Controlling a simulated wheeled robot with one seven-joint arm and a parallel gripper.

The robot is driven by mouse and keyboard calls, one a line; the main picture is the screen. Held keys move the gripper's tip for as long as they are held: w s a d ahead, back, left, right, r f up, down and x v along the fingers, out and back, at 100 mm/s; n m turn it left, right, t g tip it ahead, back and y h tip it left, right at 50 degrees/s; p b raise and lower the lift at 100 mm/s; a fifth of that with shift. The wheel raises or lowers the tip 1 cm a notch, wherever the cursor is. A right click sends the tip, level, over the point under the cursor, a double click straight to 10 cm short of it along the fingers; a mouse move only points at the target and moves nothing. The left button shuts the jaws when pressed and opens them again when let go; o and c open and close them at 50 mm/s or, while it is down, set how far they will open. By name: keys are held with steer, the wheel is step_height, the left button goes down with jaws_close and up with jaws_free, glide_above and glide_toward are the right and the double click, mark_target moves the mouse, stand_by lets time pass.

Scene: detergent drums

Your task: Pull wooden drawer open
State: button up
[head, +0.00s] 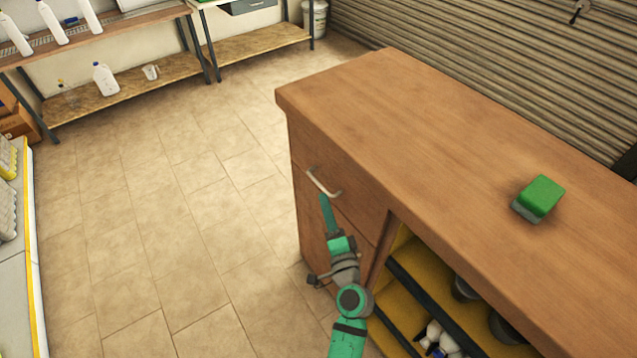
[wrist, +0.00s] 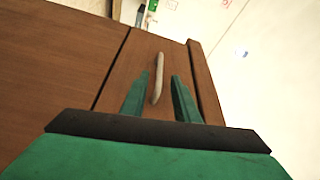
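The wooden drawer (head: 338,204) is at the upper left end of the wooden counter's front. Its front looks flush with the cabinet. A pale metal bar handle (head: 323,183) is fixed on it. In the wrist view the handle (wrist: 158,78) stands between my two green fingers, near their tips. My gripper (head: 324,200) is just below the handle in the head view. The wrist view shows my gripper (wrist: 160,85) open, with a gap on each side of the handle. I cannot tell whether the fingertips reach past the bar.
A green and grey block (head: 539,197) lies on the countertop (head: 420,115). Open yellow shelves (head: 410,300) holding bottles and dark pots are right of my arm. The tiled floor (head: 190,220) left of the counter is clear. Shelving with white bottles (head: 105,78) stands at the back.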

mark_target(318, 182)
steer(key=x, duration=0.8)
steer(key=shift+w, duration=0.4)
jaws_close()
